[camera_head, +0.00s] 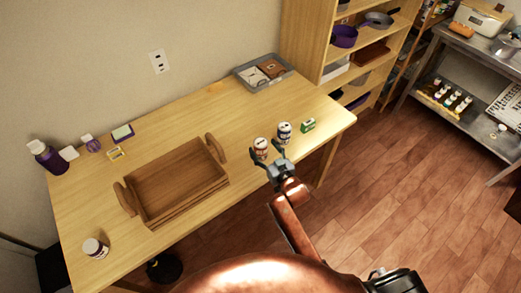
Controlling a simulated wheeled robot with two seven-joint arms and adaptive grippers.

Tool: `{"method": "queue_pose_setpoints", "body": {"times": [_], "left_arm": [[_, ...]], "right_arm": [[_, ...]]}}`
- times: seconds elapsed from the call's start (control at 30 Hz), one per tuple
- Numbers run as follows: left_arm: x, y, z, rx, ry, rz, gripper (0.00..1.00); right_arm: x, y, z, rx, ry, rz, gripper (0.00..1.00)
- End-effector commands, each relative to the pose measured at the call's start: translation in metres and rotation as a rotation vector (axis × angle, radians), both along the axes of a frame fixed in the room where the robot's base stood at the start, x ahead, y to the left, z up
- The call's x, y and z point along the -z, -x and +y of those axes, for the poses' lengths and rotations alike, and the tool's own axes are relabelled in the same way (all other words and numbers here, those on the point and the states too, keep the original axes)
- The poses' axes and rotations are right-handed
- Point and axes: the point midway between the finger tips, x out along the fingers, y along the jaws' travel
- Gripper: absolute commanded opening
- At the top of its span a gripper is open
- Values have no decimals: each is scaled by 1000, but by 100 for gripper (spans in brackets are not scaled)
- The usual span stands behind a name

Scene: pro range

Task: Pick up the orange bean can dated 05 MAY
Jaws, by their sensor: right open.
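An orange-brown and white can (261,149) stands upright near the table's front right edge. Its label and any date are too small to read. A dark blue and white can (284,133) stands just behind it to the right. My right gripper (266,153) is open at the orange can, with one finger on its left side and the other on its right, near the blue can. I cannot tell whether the fingers touch either can. Another white can or jar with a reddish band (95,248) stands at the table's front left. My left gripper is not in view.
A wooden tray with handles (178,180) sits mid-table. A grey bin (243,80) is at the back. A purple bottle (46,157) and small items line the back left. A shelf unit (309,45) stands beyond.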

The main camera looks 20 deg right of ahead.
Motion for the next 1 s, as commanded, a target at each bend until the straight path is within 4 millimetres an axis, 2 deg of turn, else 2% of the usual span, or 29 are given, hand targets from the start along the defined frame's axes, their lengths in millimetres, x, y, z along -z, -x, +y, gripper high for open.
{"method": "queue_pose_setpoints", "body": {"times": [0.1,0.2,0.5,1.0], "left_arm": [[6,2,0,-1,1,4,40],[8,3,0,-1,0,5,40],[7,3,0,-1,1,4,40],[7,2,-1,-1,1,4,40]], "right_arm": [[5,-18,3,0,0,1,65],[7,-28,4,0,0,1,65],[7,-31,5,1,0,1,64],[7,-31,5,1,0,2,30]]}}
